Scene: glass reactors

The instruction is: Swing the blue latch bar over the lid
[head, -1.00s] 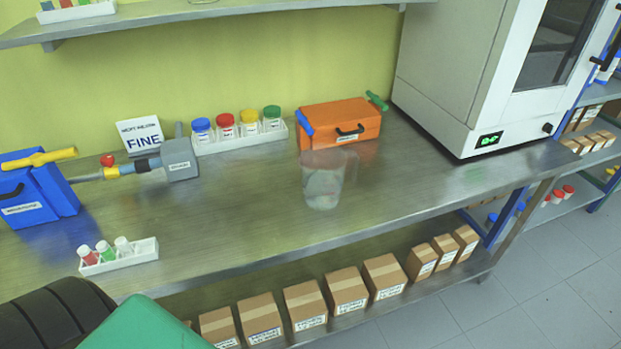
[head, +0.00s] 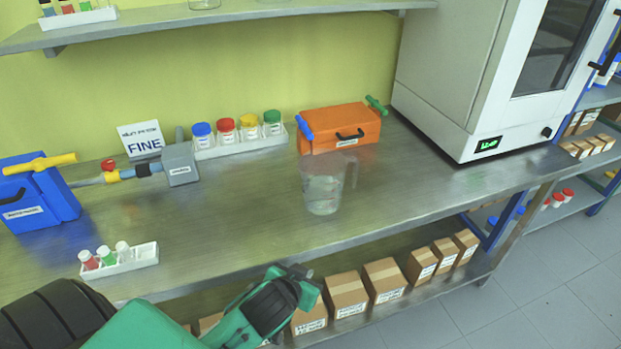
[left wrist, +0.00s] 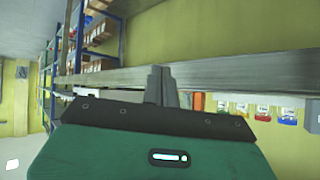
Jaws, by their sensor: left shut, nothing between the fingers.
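The orange box (head: 345,132) stands at the back of the bench in the head view, with a black handle on its front. The blue latch bar (head: 304,127) sits at its left end, slanting along that side rather than across the lid. A green bar (head: 376,104) sticks out at its right end. My left arm reaches in from the bottom left, below the bench's front edge and well away from the box. My left gripper (left wrist: 160,85) shows in the left wrist view, its fingers together and empty. My right gripper is not in view.
A clear beaker (head: 323,190) stands on the bench in front of the orange box. A jar rack (head: 240,142) is left of the box, and a white oven (head: 470,80) is right. A blue box (head: 40,195) with a yellow bar stands far left.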

